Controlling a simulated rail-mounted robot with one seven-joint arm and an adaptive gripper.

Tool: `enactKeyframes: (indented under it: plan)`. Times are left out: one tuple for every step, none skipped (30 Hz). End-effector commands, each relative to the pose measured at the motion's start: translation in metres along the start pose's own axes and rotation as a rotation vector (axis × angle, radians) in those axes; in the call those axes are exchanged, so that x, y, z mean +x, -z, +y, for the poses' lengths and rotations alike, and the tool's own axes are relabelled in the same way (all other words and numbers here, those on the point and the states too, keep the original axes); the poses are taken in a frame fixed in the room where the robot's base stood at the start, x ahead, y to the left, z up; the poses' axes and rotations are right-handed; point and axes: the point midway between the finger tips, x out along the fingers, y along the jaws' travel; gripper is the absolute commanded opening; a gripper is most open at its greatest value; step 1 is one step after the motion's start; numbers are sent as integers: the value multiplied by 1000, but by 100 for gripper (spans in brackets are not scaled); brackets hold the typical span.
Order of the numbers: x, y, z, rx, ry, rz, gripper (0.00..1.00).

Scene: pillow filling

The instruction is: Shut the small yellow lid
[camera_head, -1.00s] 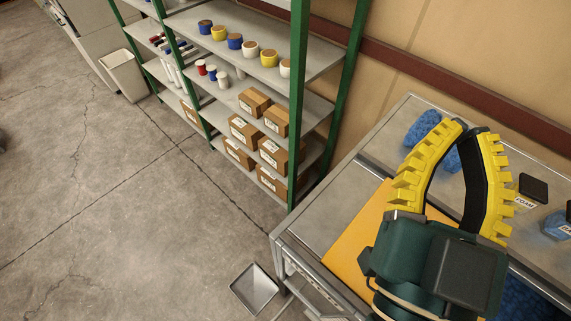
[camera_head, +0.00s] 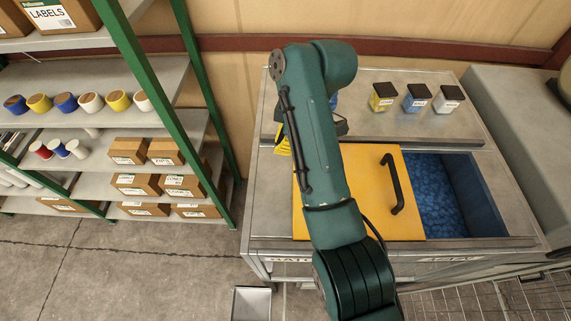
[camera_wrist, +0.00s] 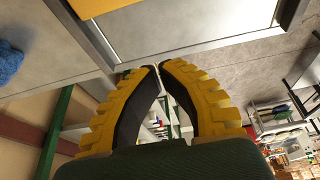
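The yellow lid (camera_head: 365,165) is a flat panel with a black bar handle (camera_head: 393,184). It lies over the left and middle of the metal bin unit, leaving an opening with blue filling (camera_head: 438,193) uncovered at its right. My arm crosses in front of the lid's left part and hides some of it. My gripper (camera_wrist: 157,67) has yellow ribbed fingers whose tips meet in the wrist view, with nothing between them. In the head view it is mostly hidden behind my arm, left of the lid. A yellow strip (camera_wrist: 98,6) shows at the wrist view's top.
Three small jars with black lids, yellow (camera_head: 383,97), blue (camera_head: 416,98) and white (camera_head: 448,99), stand on the bin's back ledge. A green-framed shelf (camera_head: 150,75) with spools and boxes stands left. A grey container (camera_head: 251,304) is on the floor.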

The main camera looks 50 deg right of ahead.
Motion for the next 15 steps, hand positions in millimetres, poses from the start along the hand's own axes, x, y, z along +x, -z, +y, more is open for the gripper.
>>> enactKeyframes:
  plan:
    - [1,-2,-2,-5,15,-3,0]
    - [2,-3,-2,-7,19,-4,0]
    - [5,-4,-3,-8,22,-5,0]
    - [8,-3,-3,-8,21,-5,0]
    - [11,-3,-3,-8,21,-5,0]
    - [16,-3,-3,-7,21,-5,0]
    - [21,-4,-3,-7,21,-5,0]
    - [25,-4,-3,-6,20,-5,0]
    - [36,-5,-3,-6,21,-5,0]
    - [45,-5,-3,-6,20,-5,0]
    - [52,-5,-3,-6,19,-5,0]
    - [60,-5,-4,-7,19,-5,0]
    - [68,-5,-4,-7,19,-5,0]
    - [74,-5,-3,-7,18,-5,0]
    - [83,-6,-4,-6,18,-5,0]
